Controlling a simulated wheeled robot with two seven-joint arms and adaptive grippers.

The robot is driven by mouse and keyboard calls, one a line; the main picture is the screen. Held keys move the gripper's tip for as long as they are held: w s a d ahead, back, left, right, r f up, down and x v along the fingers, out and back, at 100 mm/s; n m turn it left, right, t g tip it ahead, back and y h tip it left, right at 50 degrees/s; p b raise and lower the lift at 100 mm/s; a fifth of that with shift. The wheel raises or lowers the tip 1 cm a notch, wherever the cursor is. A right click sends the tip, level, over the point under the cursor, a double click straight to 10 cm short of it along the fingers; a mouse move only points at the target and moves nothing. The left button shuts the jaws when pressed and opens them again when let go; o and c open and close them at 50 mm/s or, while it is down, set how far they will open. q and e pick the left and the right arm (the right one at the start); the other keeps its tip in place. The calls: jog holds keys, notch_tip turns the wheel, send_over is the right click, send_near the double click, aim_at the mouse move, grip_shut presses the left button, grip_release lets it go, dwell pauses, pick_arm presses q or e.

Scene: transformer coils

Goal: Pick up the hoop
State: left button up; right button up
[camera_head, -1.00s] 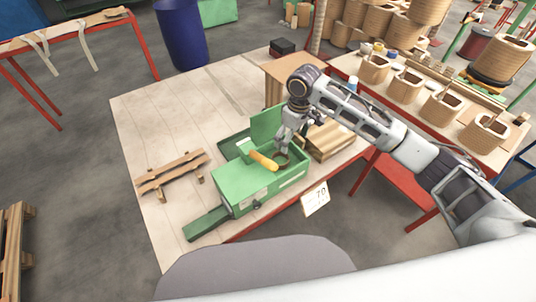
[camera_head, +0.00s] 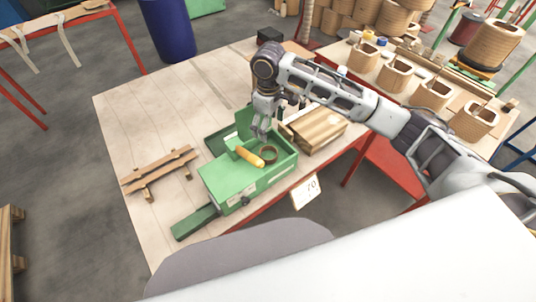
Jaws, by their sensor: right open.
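The hoop (camera_head: 269,155) is a small dark brown ring inside the open green box (camera_head: 245,186) on the table. It sits toward the box's right side, beside a yellow-orange handle (camera_head: 249,156). My right gripper (camera_head: 262,133) points down just above and behind the hoop, with its fingers apart and empty. A small gap seems to lie between the fingertips and the hoop, though the exact distance is hard to tell. My left gripper is not in view.
A wooden block (camera_head: 320,131) stands right of the box. A wooden rack (camera_head: 160,172) lies to its left. The box's raised lid is close behind my right gripper. The pale tabletop (camera_head: 150,110) is clear at the back left. Several coils stand on the right table.

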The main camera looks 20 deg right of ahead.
send_over(269, 157)
jog(key=w, duration=0.1)
notch_tip(269, 157, down, 8)
jog(key=shift+f, duration=0.15)
dwell(0.5)
jog(key=shift+s+f+p, duration=0.25)
jog(key=shift+f, duration=0.65)
jog(key=shift+s+f+p, duration=0.2)
jog(key=shift+f, duration=1.55)
jog(key=c, duration=0.9)
